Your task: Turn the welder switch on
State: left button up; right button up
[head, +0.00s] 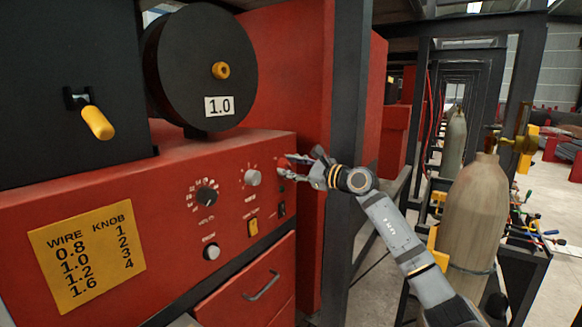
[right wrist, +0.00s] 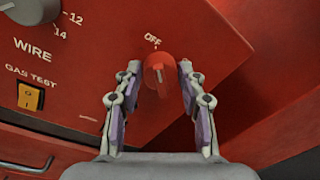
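The welder is a red machine whose front panel (head: 160,185) carries several knobs. In the right wrist view the welder switch is a red rotary knob (right wrist: 159,72) with a pale pointer line and the word OFF just above it. My right gripper (head: 283,166) is at the right end of the panel in the head view. In the right wrist view the right gripper (right wrist: 159,71) is open, with one fingertip on each side of the red knob and small gaps between. The fingers largely hide the knob in the head view. My left gripper is not in view.
A yellow gas test switch (right wrist: 30,97) is left of the red knob. A yellow wire chart (head: 87,255) is on the panel. A dark post (head: 345,130) stands close by my right gripper. A gas cylinder (head: 472,215) stands to the right.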

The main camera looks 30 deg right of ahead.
jog(key=c, duration=0.6)
jog(key=shift+w+d+r+m+g+y+p, duration=0.1)
jog(key=shift+m+g+p, duration=0.05)
jog(key=shift+m+p, duration=2.3)
jog(key=shift+s+d+r+m+g+y+p, duration=0.15)
jog(key=shift+m+p, duration=1.45)
jog(key=shift+m, duration=1.7)
jog(key=shift+w+f+m+g+y+p, duration=0.1)
jog(key=shift+w+m+g+p, duration=0.1)
jog(key=shift+m+p, duration=2.25)
jog(key=shift+m+b, duration=0.35)
jog(key=shift+m, duration=0.15)
jog(key=o, duration=1.2)
jog(key=shift+c, duration=0.2)
